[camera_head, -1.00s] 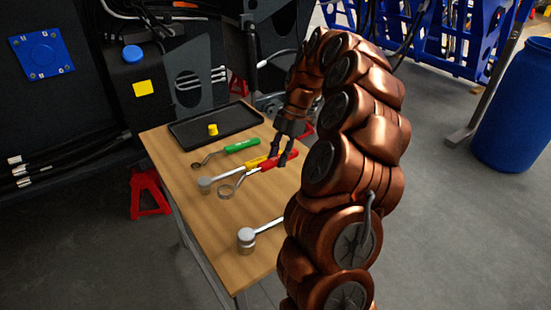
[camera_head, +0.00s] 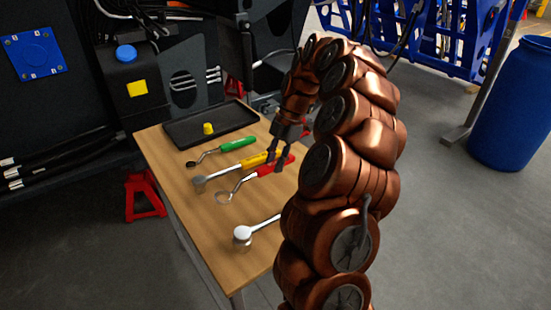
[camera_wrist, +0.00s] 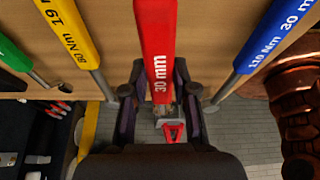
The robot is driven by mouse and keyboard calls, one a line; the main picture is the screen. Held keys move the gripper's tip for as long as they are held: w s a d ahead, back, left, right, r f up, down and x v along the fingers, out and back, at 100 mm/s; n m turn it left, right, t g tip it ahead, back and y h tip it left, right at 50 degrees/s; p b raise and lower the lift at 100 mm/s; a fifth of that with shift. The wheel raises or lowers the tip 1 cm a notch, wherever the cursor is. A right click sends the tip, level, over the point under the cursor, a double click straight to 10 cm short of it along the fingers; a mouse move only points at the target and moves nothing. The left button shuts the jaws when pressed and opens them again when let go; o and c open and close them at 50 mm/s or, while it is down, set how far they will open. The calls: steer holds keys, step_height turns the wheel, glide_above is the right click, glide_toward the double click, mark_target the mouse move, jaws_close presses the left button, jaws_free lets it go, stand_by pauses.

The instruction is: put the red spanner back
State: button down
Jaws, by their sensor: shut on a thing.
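The red spanner (camera_head: 264,173) has a red handle and a ring end pointing left, beside the yellow tool on the wooden table. My gripper (camera_head: 275,163) is shut on its red handle, with a finger on each side. In the wrist view the handle (camera_wrist: 156,45), marked "30 mm", runs between the fingers of my gripper (camera_wrist: 160,95). Whether the spanner touches the table or is slightly raised, I cannot tell.
A yellow-handled tool (camera_head: 252,161) and a green-handled tool (camera_head: 237,144) lie behind it. A silver-headed tool (camera_head: 243,234) lies in front; the wrist view shows a blue handle (camera_wrist: 278,35). A black tray (camera_head: 185,131) holds a yellow piece (camera_head: 208,128). The table (camera_head: 205,225) is bare at its front left.

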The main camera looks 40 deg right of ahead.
mark_target(276, 183)
steer(key=shift+f+b, duration=1.1)
steer(key=shift+f, duration=1.2)
steer(key=c, duration=0.8)
jaws_free()
steer(key=shift+d+r, duration=0.1)
steer(key=v, duration=0.8)
steer(key=shift+w+d+r, duration=0.1)
steer(key=shift+d+r, duration=0.05)
steer(key=shift+r, duration=0.15)
steer(key=shift+v, duration=0.95)
steer(key=shift+d+r, duration=0.15)
steer(key=shift+r, duration=0.35)
